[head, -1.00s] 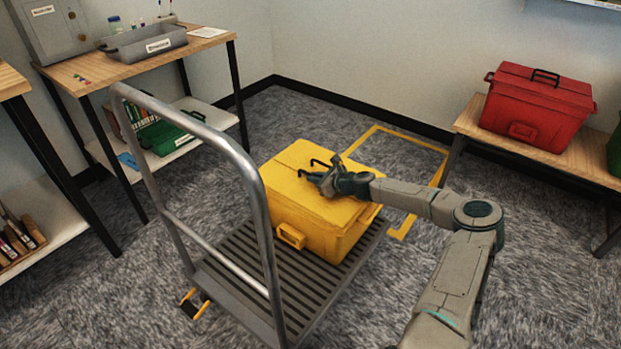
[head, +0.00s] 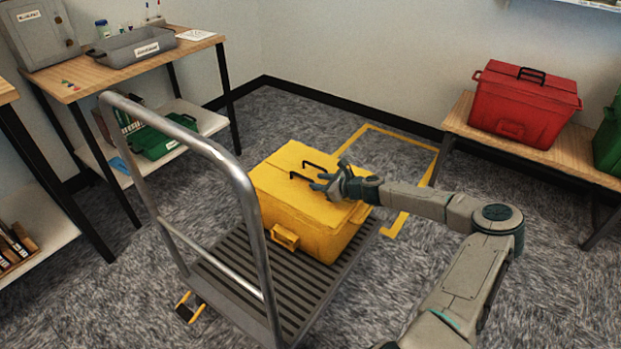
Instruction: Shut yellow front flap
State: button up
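A yellow box (head: 290,220) with a split lid stands on the grey slatted platform cart (head: 240,285). Its two lid flaps lie about flat, each with a black handle (head: 318,163); I cannot tell whether the front flap (head: 305,208) is fully down. A yellow latch (head: 285,238) sits on the front side. My gripper (head: 322,180) is over the lid's right part, close to the handles, with its fingers pointing left. The fingers look apart with nothing between them. Whether they touch the lid cannot be told.
The cart's metal push handle (head: 215,150) rises left of the box. A red box (head: 525,105) and a green box (head: 608,145) stand on a bench at right. A table with a grey tray (head: 135,47) is at back left. Open carpet lies around the cart.

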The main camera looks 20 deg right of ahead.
jog(key=p+v, duration=0.1)
jog(key=v, duration=0.7)
jog(key=s+a+r+n+g+h+p, duration=0.2)
jog(key=s+a+r+n+g+p, duration=0.8)
jog(key=a+n, duration=0.4)
jog(key=s+r+n+h+p, duration=0.2)
jog(key=s+r+n+p, duration=0.2)
jog(key=s+r, duration=0.4)
jog(key=s+a+r+n+t+h+p, duration=0.1)
jog(key=s+r+n+p, duration=0.3)
jog(key=s+r, duration=0.5)
jog(key=s+r+n+h+p, duration=0.2)
jog(key=s+r+n+p, duration=0.2)
jog(key=r, duration=1.8)
jog(key=s+p, duration=0.3)
jog(key=s, duration=0.1)
jog(key=shift+s+a+n+t+h, duration=0.2)
jog(key=shift+n+t+h, duration=0.1)
